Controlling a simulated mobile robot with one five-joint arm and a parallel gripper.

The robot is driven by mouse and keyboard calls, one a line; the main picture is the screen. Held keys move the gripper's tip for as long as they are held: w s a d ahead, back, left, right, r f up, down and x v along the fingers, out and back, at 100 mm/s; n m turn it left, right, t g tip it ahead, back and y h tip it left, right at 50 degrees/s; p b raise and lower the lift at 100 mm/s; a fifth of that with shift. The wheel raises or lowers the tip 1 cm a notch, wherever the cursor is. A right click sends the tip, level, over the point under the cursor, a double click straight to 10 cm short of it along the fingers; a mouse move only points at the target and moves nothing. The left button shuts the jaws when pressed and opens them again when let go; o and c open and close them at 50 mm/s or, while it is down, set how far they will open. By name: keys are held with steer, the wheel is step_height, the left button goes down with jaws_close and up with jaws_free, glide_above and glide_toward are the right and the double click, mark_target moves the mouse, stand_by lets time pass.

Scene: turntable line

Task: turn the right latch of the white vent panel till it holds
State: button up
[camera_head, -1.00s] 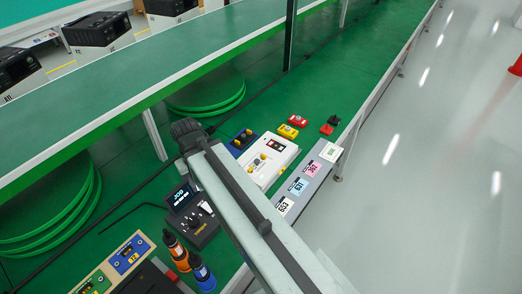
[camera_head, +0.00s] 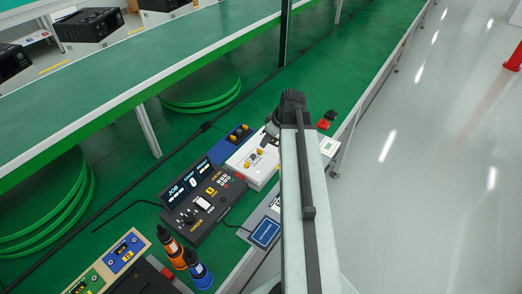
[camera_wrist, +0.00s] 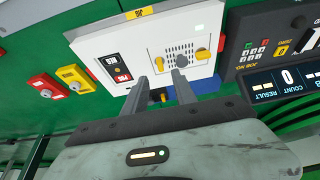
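The white vent panel (camera_wrist: 100,45) fills the upper middle of the wrist view, with a grid of vent holes and yellow latches at either side of it. One yellow latch (camera_wrist: 203,54) is on the right in that view; another (camera_wrist: 159,63) is on the left. My gripper (camera_wrist: 161,76) is open, its two grey fingers apart and pointing at the vent area. The left latch shows between the fingertips; I cannot tell whether they touch anything. In the head view the white panel (camera_head: 240,162) is partly hidden by my arm.
A black job box (camera_head: 205,205) with a lit display stands beside the panel; it also shows in the wrist view (camera_wrist: 258,25). A blue unit (camera_head: 228,145) lies behind the panel. Yellow (camera_wrist: 75,78) and red (camera_wrist: 45,88) button boxes stand apart at left in the wrist view.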

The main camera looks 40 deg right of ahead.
mark_target(261, 150)
steer(key=b+x, duration=0.6)
steer(key=x, duration=0.1)
steer(key=shift+f+b, duration=0.4)
steer(key=shift+r, duration=0.15)
